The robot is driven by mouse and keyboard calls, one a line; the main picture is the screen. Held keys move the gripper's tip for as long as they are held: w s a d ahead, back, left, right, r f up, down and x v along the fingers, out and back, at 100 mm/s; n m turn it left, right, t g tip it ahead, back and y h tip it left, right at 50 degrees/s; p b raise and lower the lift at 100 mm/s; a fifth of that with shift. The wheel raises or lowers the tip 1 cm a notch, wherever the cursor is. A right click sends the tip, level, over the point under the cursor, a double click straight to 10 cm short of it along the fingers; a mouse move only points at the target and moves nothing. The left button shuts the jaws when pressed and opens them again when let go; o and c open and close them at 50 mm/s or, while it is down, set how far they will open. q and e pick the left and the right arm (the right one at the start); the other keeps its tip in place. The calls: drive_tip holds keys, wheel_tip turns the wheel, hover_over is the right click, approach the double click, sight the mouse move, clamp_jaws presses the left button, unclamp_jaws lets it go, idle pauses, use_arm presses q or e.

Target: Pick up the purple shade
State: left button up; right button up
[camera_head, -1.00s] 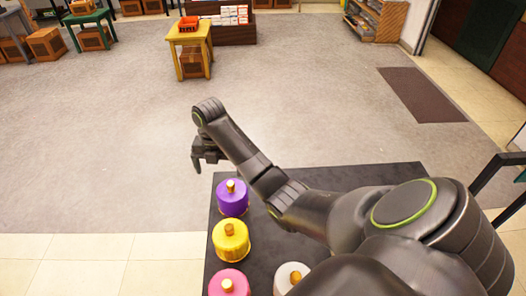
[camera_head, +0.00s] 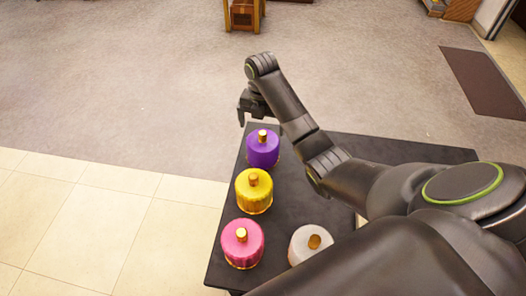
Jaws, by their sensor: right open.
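The purple shade (camera_head: 263,151) stands upright at the far left corner of the black table, with a small gold knob on top. My right gripper (camera_head: 249,111) is open and hangs above and just beyond the purple shade, near the table's far left corner. It looks empty and apart from the shade, though the exact gap is hard to tell. My left gripper is not in view.
A yellow shade (camera_head: 253,192), a pink shade (camera_head: 242,245) and a white shade (camera_head: 305,243) stand nearer on the black table (camera_head: 390,150). My right arm covers much of its right side. Open floor lies beyond. A wooden stool (camera_head: 243,14) stands far off.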

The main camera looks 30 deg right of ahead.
sight(262, 143)
wheel_tip(262, 143, down, 10)
drive_tip(key=shift+f, duration=0.15)
idle(0.3)
drive_tip(key=c, duration=0.7)
